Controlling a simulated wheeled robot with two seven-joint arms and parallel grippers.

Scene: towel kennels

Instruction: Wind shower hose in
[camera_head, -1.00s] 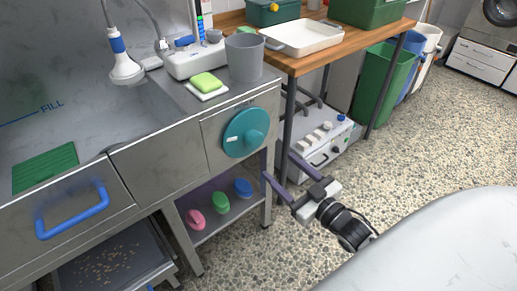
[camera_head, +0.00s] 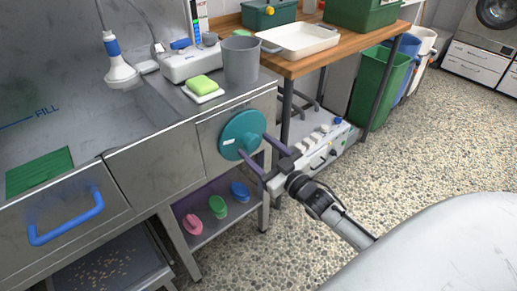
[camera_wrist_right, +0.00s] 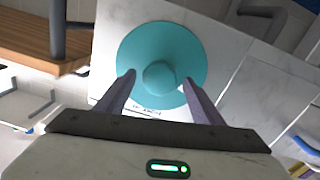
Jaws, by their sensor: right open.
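A round teal reel wheel (camera_head: 238,124) with a central knob (camera_head: 249,142) sits on the front panel of the steel tub. It also fills the middle of the right wrist view (camera_wrist_right: 140,48). My right gripper (camera_head: 253,155) is open in front of the wheel. In the right wrist view its two fingers stand on either side of the knob (camera_wrist_right: 159,75), with nothing gripped; whether they touch the wheel I cannot tell. My left gripper is not in view.
A grey cup (camera_head: 241,62) and a green soap (camera_head: 202,84) on a white dish stand on the ledge above the wheel. A wooden table (camera_head: 310,60) is at the right. Pink, green and blue brushes (camera_head: 217,207) lie on the shelf below.

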